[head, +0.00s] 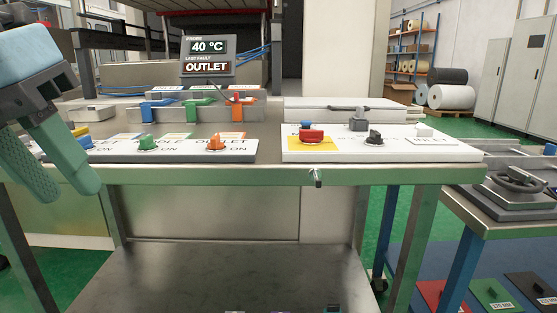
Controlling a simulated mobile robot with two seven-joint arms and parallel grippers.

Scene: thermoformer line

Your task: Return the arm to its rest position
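My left gripper (69,190) shows at the left edge of the head view, with a blue-and-grey body and two green fingers pointing down. Its fingers are apart and I see nothing between them. It is in front of the left end of the control panel (188,157) and covers part of it. The rest of my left arm is mostly out of the picture. My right arm and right gripper are not in view.
The steel bench carries green (145,143) and orange (216,142) knobs, coloured valve handles, a red button (311,135) on yellow and a black knob (374,137). A display (208,56) reads 40 °C and OUTLET. A side cart (500,210) stands right.

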